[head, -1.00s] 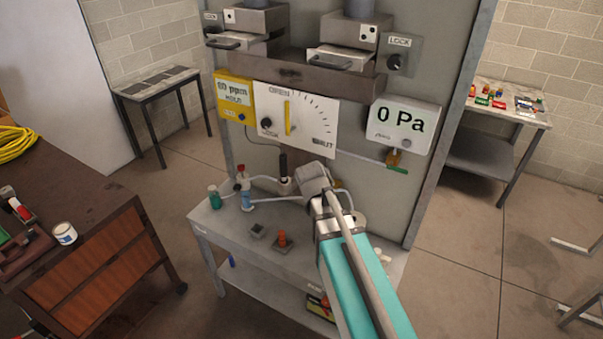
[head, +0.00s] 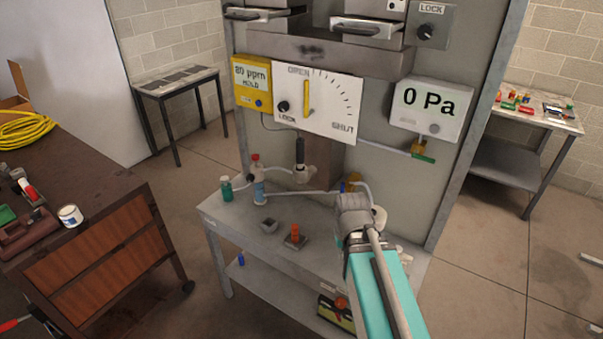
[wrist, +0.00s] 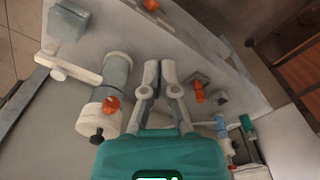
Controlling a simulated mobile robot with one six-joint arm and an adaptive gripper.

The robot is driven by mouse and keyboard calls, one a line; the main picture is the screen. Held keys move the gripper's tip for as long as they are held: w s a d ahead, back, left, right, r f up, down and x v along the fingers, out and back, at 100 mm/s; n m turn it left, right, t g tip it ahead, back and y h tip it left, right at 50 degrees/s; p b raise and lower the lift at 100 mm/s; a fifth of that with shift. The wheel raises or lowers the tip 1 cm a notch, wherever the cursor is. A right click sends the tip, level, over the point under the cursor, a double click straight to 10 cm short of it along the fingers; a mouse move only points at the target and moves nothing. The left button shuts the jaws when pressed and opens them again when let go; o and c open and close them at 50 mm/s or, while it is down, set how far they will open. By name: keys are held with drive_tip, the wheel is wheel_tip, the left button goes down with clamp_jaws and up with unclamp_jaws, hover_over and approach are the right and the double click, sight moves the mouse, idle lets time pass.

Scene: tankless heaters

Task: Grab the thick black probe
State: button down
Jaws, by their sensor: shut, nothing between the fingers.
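A thick black upright rod, which looks like the probe (head: 300,150), stands in a pale holder (head: 302,174) at the back of the grey bench (head: 225,235), below the dial panel. My gripper (wrist: 161,72) is shut and empty, its two fingers close together in the wrist view. In the head view my arm's end is over the bench, right of and lower in the picture than the black rod. My own wrist hides the fingertips there. I cannot make out the rod for certain in the wrist view.
An orange-topped block (head: 295,236), a small grey block (head: 268,226), a green bottle (head: 226,188) and a blue-and-red bottle (head: 258,182) stand on the bench. A pale hose (head: 300,192) crosses it. The dial panel (head: 320,103) and yellow meter (head: 252,84) hang above.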

drive_tip(key=shift+s+f+b, duration=0.2)
drive_tip(key=shift+f+b, duration=0.5)
drive_tip(key=shift+f, duration=0.35)
drive_tip(key=shift+s+f+b, duration=0.2)
drive_tip(key=shift+f+b, duration=0.45)
drive_tip(key=shift+f, duration=0.35)
